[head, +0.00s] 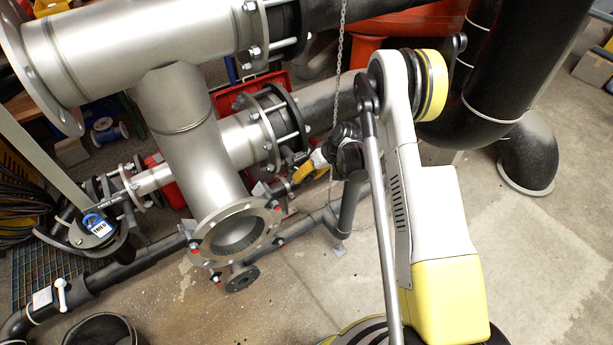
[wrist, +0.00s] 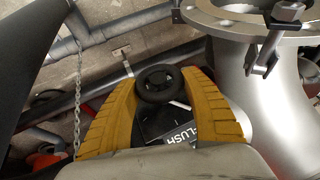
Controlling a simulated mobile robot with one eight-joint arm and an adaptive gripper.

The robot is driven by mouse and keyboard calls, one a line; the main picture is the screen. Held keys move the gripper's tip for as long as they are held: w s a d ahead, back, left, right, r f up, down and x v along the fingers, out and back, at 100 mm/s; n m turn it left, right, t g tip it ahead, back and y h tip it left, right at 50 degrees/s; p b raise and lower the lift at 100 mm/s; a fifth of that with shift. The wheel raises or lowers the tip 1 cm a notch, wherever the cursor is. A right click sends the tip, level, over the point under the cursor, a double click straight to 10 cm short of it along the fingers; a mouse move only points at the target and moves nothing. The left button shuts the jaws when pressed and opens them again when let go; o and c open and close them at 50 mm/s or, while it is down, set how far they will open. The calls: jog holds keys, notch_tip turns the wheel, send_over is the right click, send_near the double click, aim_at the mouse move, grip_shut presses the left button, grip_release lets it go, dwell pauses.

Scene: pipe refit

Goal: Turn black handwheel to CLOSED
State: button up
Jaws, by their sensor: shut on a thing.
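The black handwheel (wrist: 160,92) is a small round wheel with a dark hub, in the middle of the wrist view. My gripper (wrist: 160,78) has its two yellow ribbed fingers on either side of the wheel, shut on its rim. In the head view my gripper (head: 303,172) shows small beside the pipework, and the wheel is hard to make out there. I cannot read the wheel's turn position.
A large grey flanged pipe (wrist: 265,85) stands close to the right of my fingers. A hanging chain (head: 338,75) runs down near my arm, also at left in the wrist view (wrist: 77,100). A blue padlock with a tag (head: 98,224) is at left. Floor is clear at lower right.

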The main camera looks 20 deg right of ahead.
jog(key=shift+d+m+g+y, duration=0.1)
jog(key=shift+m+g+y, duration=0.3)
jog(key=shift+y, duration=1.5)
jog(key=o, duration=1.2)
jog(key=shift+c, duration=0.2)
jog(key=shift+r, duration=0.1)
notch_tip(320, 180, up, 10)
jog(key=shift+f, duration=0.1)
